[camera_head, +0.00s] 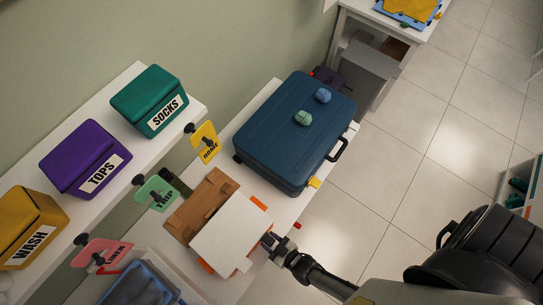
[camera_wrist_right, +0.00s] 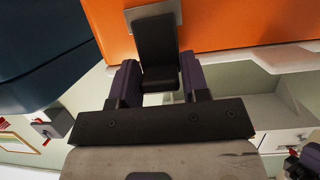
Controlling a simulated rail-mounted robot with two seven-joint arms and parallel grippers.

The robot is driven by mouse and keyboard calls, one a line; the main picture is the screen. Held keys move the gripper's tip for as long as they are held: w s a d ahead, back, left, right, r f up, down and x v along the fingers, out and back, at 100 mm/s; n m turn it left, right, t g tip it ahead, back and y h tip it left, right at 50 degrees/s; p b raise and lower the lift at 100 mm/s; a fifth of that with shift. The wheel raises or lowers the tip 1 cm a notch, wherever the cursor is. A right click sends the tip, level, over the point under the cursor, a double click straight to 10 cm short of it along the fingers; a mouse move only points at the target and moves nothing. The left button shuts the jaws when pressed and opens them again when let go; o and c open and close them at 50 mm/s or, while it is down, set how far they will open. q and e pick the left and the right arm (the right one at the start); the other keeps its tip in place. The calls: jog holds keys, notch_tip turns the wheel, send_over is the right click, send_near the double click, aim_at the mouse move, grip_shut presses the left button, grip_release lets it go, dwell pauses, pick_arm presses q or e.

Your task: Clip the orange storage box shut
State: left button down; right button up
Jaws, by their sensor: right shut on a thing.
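The orange storage box (camera_head: 206,267) sits on the white shelf in the head view, mostly hidden under its white lid (camera_head: 232,232). Orange shows at the lid's edges. In the right wrist view, the orange wall of the box (camera_wrist_right: 235,25) fills the top. A dark clip (camera_wrist_right: 157,45) hangs from a grey plate on that wall. My right gripper (camera_head: 271,243) is at the box's right side. In the wrist view, its fingers (camera_wrist_right: 158,82) are on both sides of the dark clip and shut on it. Whether the clip is fastened is not clear. My left gripper is not in view.
A blue suitcase (camera_head: 290,145) with two small rolled items on top lies behind the box. Green, purple and yellow bins stand on the upper left shelf. The tiled floor (camera_head: 400,170) at right is clear.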

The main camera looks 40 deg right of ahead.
dwell(0.3)
jog(key=o, duration=0.8)
jog(key=shift+s+r, duration=0.15)
jog(key=shift+s, duration=0.1)
jog(key=shift+v, duration=6.65)
jog(key=shift+w+r, duration=0.1)
